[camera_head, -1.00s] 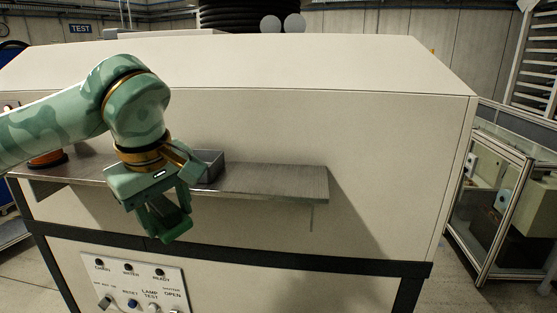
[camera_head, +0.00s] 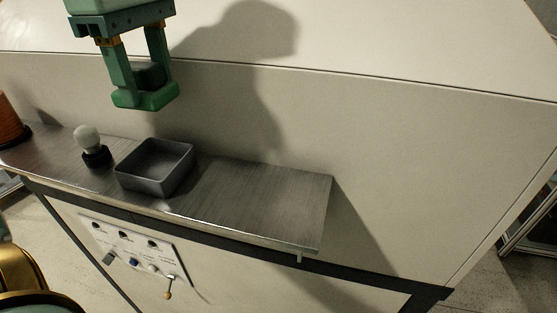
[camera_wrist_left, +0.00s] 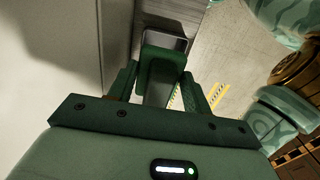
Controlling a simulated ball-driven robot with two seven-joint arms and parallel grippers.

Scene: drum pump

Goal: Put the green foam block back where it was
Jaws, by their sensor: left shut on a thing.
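My left gripper (camera_head: 142,82) is above the shelf at the upper left of the head view, pointing down. It is shut on the green foam block (camera_head: 150,100), held at its fingertips clear of the shelf. The left wrist view also shows the green block (camera_wrist_left: 160,68) between the fingers, with part of the shelf and a grey rim beyond. The block's far side is hidden. A dark grey open tray (camera_head: 139,182) stands on the shelf (camera_head: 250,200), below the gripper; its visible inside looks empty. My right gripper is not in view.
A white bulb in a black base (camera_head: 93,153) stands left of the tray. An orange object (camera_head: 10,122) is at the far left. The shelf right of the tray is bare. A panel with knobs (camera_head: 130,250) is below; the pale sloping housing (camera_head: 380,150) rises behind.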

